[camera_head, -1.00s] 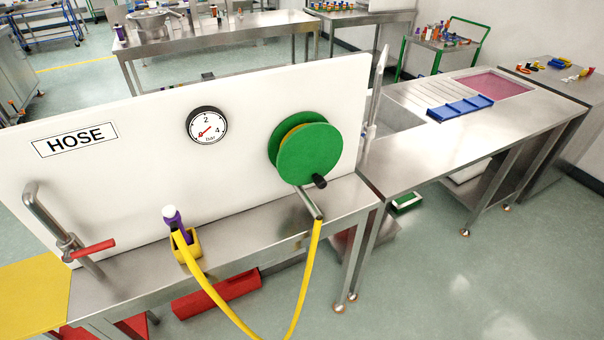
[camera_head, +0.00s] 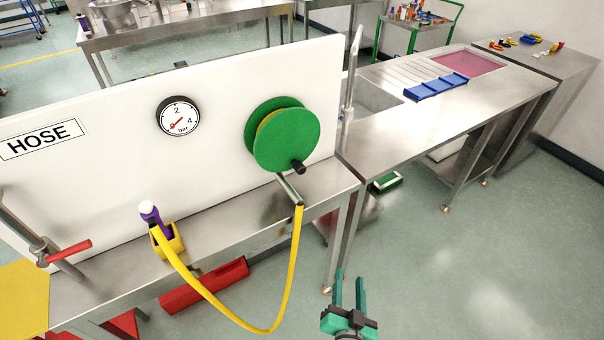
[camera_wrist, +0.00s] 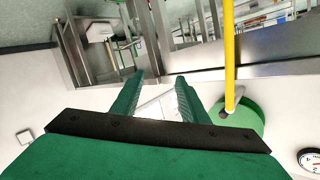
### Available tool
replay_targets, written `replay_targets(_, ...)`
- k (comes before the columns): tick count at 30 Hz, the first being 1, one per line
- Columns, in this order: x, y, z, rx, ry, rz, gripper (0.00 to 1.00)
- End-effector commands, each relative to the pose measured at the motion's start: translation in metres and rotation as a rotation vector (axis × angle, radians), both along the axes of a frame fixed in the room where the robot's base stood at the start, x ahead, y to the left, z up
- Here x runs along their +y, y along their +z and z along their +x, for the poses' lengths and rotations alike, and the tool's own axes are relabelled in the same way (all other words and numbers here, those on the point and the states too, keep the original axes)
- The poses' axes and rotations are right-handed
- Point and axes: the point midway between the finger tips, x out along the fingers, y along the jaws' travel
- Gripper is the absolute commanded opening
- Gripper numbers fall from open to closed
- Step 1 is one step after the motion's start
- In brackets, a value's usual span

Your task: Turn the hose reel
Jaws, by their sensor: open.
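The green hose reel (camera_head: 287,139) is mounted on the white HOSE panel, with a black crank knob (camera_head: 299,167) at its lower right edge. A yellow hose (camera_head: 290,270) hangs in a loop from a metal outlet below the reel to a purple nozzle (camera_head: 151,214) in a yellow holder (camera_head: 167,241). My gripper (camera_head: 349,290) is open and empty, in front of the bench and below and right of the reel, apart from it. In the wrist view the reel (camera_wrist: 238,118) appears upside down at right, beside the yellow hose (camera_wrist: 229,60); my green fingers (camera_wrist: 162,88) are apart.
A pressure gauge (camera_head: 178,117) sits left of the reel. A red-handled valve (camera_head: 68,252) stands at the left. A steel sink bench (camera_head: 420,130) with a blue tray (camera_head: 436,87) is at right. The floor at lower right is clear.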

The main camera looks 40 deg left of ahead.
Motion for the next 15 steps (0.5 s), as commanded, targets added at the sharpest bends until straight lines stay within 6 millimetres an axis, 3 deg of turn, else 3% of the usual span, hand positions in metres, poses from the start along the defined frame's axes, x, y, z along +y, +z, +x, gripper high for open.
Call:
replay_targets(1, 0.013, 0.014, 0.016, -0.021, 0.048, 0.016, 0.40)
replay_targets(6, 0.056, 0.060, 0.051, -0.076, 0.233, 0.053, 0.40)
replay_targets(15, 0.119, 0.153, 0.075, -0.213, 0.561, 0.072, 0.40)
